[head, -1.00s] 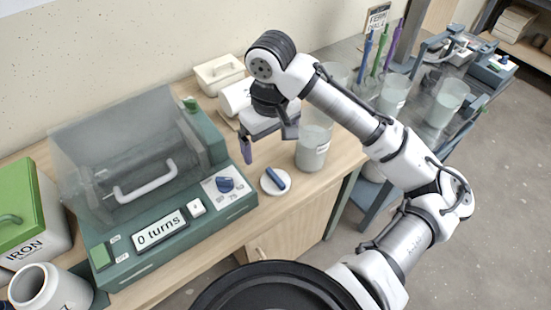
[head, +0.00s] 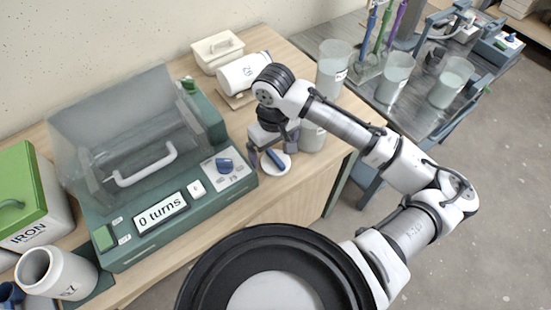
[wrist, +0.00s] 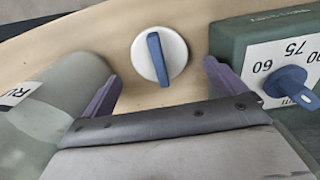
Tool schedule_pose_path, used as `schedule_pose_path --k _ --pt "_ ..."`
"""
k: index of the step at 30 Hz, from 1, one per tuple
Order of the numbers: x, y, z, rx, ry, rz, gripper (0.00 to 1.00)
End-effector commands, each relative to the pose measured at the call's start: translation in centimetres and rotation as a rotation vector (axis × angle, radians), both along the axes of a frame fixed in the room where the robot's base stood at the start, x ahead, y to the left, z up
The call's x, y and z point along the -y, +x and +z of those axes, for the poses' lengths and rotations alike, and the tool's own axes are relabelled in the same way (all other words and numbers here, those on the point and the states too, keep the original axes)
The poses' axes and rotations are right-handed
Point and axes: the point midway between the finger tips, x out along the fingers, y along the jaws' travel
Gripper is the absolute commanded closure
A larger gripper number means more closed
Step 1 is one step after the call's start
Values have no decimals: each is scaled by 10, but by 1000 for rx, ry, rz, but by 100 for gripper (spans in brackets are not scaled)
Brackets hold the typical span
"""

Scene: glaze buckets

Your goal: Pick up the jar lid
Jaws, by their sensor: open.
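The jar lid (head: 279,165) is a small white disc with a blue bar handle across its top. It lies flat on the wooden bench (head: 240,205), right of the green machine. In the wrist view the lid (wrist: 173,52) is ahead of and between my open fingers, and nothing touches it. My gripper (head: 270,163) is open and empty, close above the lid in the head view, and partly covers it. In the wrist view both purple fingertips (wrist: 160,82) show, one on each side of the lid.
The green machine (head: 215,195) with a dial stands close left of the lid. A glaze bucket (head: 312,138) stands close right, partly behind my arm. A white jar (head: 243,73) lies on its side behind. The bench's front edge is near.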

Motion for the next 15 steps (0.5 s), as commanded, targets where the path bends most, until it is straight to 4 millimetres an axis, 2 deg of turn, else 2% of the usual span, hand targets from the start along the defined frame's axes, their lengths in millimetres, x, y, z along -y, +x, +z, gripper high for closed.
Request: schedule_pose_path --k 6,14,15 --pt "1 -2 -26 0 1 1 4" --pt "0 -2 -30 2 3 2 4" --pt "0 -2 -30 2 3 2 7"
